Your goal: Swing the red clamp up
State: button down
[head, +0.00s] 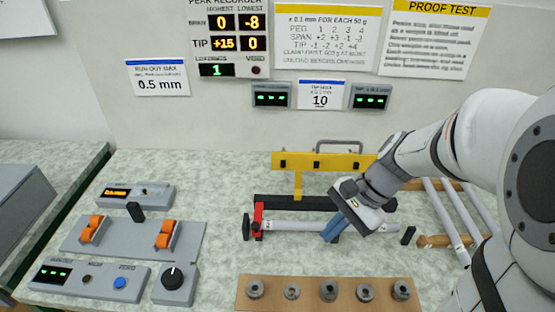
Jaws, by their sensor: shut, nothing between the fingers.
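The red clamp (258,216) is a small upright red piece at the left end of a dark fixture, with a black knob (246,227) beside it. A pale rod (292,226) lies level from the clamp to the right. My gripper (331,232) has blue fingers, shut and empty, pointing down and left at the rod's middle, well right of the clamp. The fingers hide part of the rod; I cannot tell whether they touch it.
A yellow bar (290,160) on a post stands behind the fixture. A wooden board (312,304) with several grey weights lies in front. Switch boxes (175,289) are at left, and a rack of pale rods (444,214) at right. Clear bench lies left of the clamp.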

aim_at(258, 233)
jog(key=w+a+f+m+y+b, duration=0.1)
jog(key=w+f+m+y+b, duration=0.2)
jog(key=w+f+m+y, duration=0.2)
notch_tip(258, 233, down, 2)
jog(key=w+m, duration=0.2)
jog(key=m, duration=0.1)
jog(key=shift+w+a+f+m+y+b, duration=0.2)
jog(key=shift+w+m+y+b, duration=0.1)
jog(key=shift+m+y+b, duration=0.1)
jog(key=shift+a, duration=0.1)
jog(key=b+x, duration=0.1)
jog(key=x, duration=0.9)
jog(key=shift+a, duration=0.1)
jog(key=shift+w+a+r+p, duration=0.2)
jog(key=shift+a+r+p, duration=0.1)
jog(key=shift+a+r, duration=0.65)
jog(key=shift+w+a+r, duration=0.1)
jog(key=shift+a+r, duration=0.25)
jog(key=shift+r, duration=0.15)
jog(key=shift+r, duration=0.1)
